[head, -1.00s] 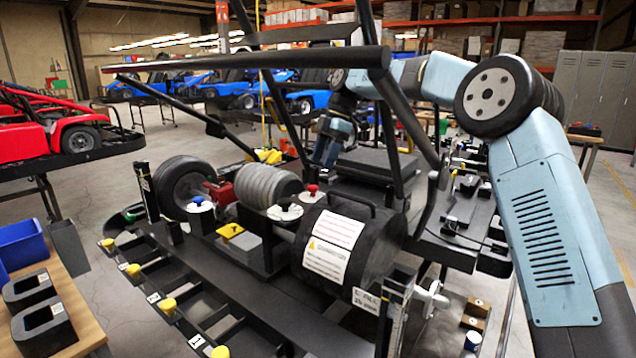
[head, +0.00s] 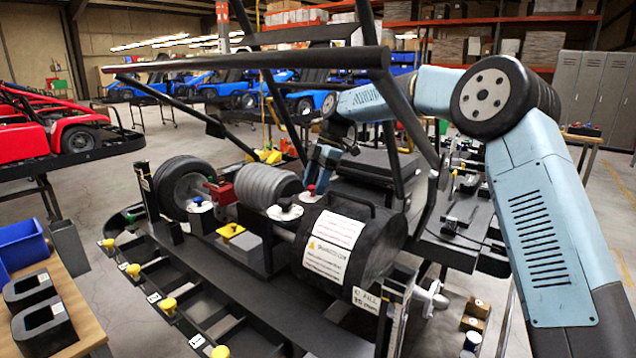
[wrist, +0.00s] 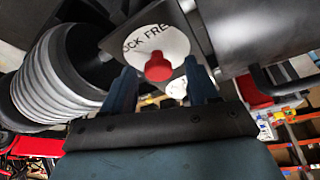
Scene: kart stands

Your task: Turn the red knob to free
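The red knob (head: 311,189) sits on a white round dial on top of the machine, behind the black drum with the warning label. In the wrist view the red knob (wrist: 158,67) stands on its white dial (wrist: 172,42), where "OCK FREE" can be read. Which word the knob points to cannot be told. My gripper (wrist: 161,88) is open, with one blue finger on each side of the knob and a gap showing around it. In the head view my gripper (head: 316,176) hangs just above the knob.
A blue knob (head: 196,199) sits on another white dial to the left. The ribbed grey cylinder (head: 268,184) and the labelled black drum (head: 345,245) flank the red knob. Black frame bars (head: 250,62) cross above, close to my arm.

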